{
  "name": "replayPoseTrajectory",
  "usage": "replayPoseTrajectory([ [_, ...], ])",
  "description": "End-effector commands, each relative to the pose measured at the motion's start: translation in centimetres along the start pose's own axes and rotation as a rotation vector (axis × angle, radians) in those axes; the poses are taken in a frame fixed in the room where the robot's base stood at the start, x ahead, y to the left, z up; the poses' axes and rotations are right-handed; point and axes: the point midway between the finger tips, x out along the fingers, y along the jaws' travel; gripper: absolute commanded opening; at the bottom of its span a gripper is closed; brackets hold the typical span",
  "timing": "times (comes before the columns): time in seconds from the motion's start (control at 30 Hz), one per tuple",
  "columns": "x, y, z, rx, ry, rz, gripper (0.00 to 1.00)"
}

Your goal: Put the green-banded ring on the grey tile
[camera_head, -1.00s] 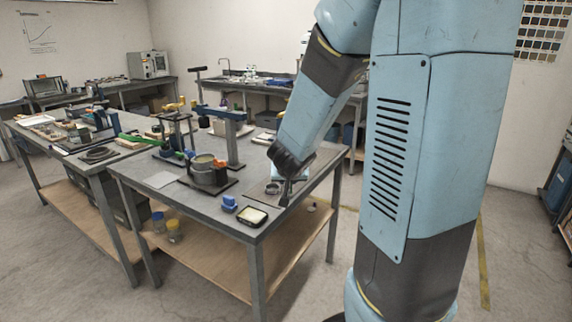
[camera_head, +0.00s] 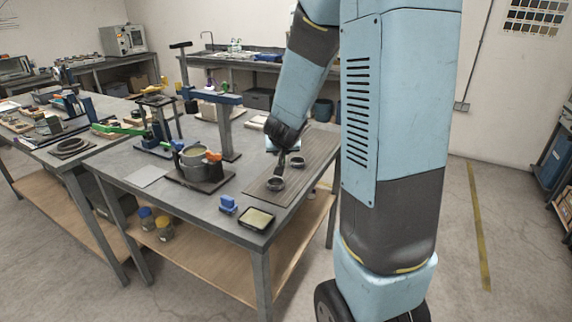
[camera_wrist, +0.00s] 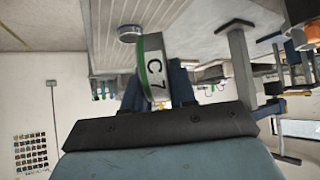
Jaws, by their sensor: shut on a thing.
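In the wrist view my gripper (camera_wrist: 155,92) is shut on a pale ring (camera_wrist: 155,72) with a green band along its edge and the mark C7. The ring stands on edge to the camera between the fingers. In the head view my gripper (camera_head: 281,166) is over the ribbed mat near the table's right side; the held ring is too small to make out there. The grey tile (camera_head: 146,176) looks like a flat light square at the left front of the table, well left of my gripper, with nothing on it.
Another ring (camera_head: 275,184) lies on the ribbed mat (camera_head: 318,158). Between mat and tile stand a round pot on a dark base (camera_head: 205,181) and a tall blue-topped post (camera_head: 228,135).

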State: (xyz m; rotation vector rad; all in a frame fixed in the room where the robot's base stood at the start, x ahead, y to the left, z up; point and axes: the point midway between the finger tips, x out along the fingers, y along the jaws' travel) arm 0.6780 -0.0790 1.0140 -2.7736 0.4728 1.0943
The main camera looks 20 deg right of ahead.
Motion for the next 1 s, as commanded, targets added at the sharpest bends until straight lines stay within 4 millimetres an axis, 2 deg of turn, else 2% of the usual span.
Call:
replayPoseTrajectory([
  [0.23, 4.3, 0.7, -1.4, -0.002, -0.002, -0.002, 0.00],
  [0.6, 9.7, 1.2, -0.5, -0.004, -0.001, -0.005, 0.00],
  [1.0, 11.9, 1.5, -0.2, -0.003, -0.001, -0.005, 0.00],
])
